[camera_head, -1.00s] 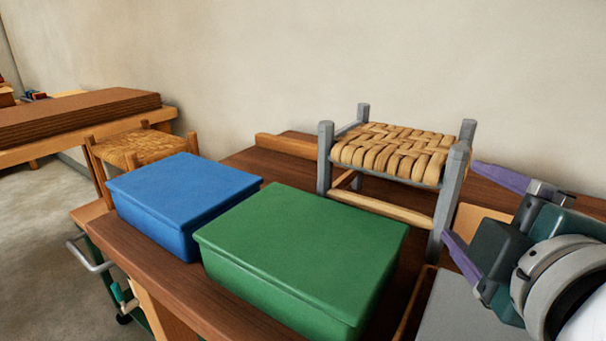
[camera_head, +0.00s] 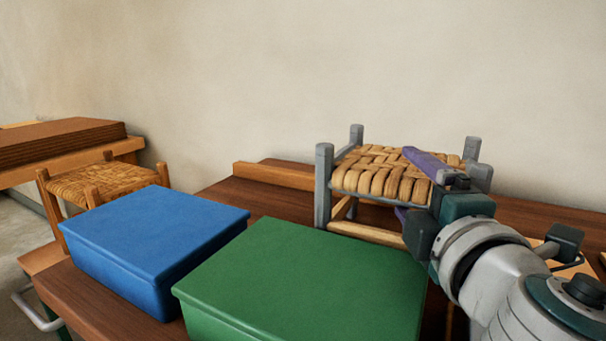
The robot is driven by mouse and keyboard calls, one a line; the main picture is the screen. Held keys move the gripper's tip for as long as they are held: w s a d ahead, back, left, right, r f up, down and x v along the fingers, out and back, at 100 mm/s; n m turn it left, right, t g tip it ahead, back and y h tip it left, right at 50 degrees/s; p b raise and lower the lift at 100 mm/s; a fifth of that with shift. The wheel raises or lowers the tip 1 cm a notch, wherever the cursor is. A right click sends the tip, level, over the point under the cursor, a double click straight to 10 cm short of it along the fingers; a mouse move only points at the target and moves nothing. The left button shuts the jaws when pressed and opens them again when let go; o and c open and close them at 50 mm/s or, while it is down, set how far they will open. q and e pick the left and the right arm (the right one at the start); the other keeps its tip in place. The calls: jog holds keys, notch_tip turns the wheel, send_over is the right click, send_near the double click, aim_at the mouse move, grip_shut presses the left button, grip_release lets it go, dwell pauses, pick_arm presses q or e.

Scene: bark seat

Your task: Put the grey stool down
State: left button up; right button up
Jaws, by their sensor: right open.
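The grey stool (camera_head: 323,190) has grey posts, pale wooden rungs and a woven bark seat (camera_head: 375,182). It appears upright at the back of the workbench, behind the green box; its feet are hidden, so I cannot tell whether they touch the bench top. My right gripper (camera_head: 404,182) is open at the stool's near right side. One purple finger lies over the seat and the other shows below the seat's edge. I cannot tell whether the fingers touch the stool. My left gripper is not in view.
A green lidded box (camera_head: 310,285) and a blue lidded box (camera_head: 155,240) stand in front of the stool. A brown wooden stool (camera_head: 105,180) stands at the left. A wooden strip (camera_head: 275,176) lies along the bench's back. Some dark bench top (camera_head: 255,198) is clear behind the boxes.

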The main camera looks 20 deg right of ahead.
jog(key=x, duration=0.3)
jog(key=shift+w, duration=0.1)
jog(key=shift+c, duration=0.3)
grip_shut()
dwell(0.3)
jog(key=shift+r, duration=0.1)
